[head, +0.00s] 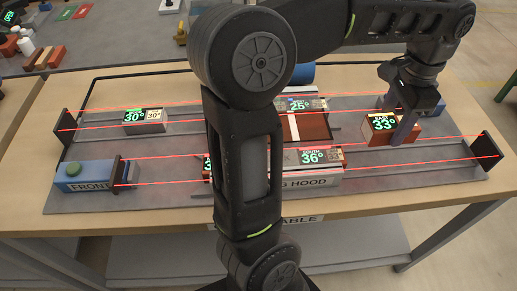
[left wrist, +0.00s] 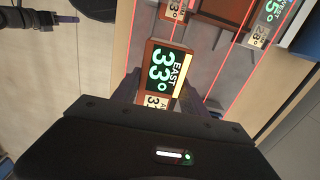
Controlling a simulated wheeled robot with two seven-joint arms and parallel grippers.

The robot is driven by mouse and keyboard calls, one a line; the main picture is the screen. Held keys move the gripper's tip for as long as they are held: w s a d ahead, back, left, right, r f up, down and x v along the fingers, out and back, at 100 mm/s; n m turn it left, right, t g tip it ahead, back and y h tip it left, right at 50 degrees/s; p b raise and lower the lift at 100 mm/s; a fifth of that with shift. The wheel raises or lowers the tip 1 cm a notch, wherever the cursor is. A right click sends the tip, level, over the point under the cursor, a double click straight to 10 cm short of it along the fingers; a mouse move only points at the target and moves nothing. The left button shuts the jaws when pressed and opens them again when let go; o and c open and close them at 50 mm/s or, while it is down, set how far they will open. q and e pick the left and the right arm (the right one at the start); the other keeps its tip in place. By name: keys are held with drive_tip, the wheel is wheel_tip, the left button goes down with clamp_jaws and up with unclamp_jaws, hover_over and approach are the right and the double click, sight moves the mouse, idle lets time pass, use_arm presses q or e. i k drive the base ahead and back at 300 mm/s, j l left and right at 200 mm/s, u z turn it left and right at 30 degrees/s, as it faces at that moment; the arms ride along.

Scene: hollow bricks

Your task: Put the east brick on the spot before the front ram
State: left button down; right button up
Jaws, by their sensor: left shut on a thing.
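The east brick (head: 379,124) is orange-brown with a dark top display reading EAST 33°. My left gripper (head: 403,126) is shut on it at the right part of the grey plate; I cannot tell whether it is lifted. In the left wrist view the brick (left wrist: 163,72) sits between my left fingers (left wrist: 160,90). The front ram (head: 85,176) is a blue block with a green button and the label FRONT, at the front left, with a dark upright plate on its right. The plate before it is bare near the ram; my arm hides the part farther right. My right gripper is not in view.
The south brick (head: 316,156), reading 36°, lies at the hood (head: 315,180) in the middle. A brick reading 30° (head: 146,117) stands at the back left, another reading 25° (head: 298,104) at the back middle. Red beams cross the plate lengthwise. A dark end plate (head: 487,145) stands at right.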

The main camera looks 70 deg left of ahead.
sight(172, 177)
drive_tip(key=k+j+u, duration=0.15)
drive_tip(key=k, duration=0.25)
drive_tip(key=k+j+u, duration=0.2)
drive_tip(key=k, duration=0.15)
drive_tip(key=k+j+u, duration=0.15)
drive_tip(key=k, duration=0.25)
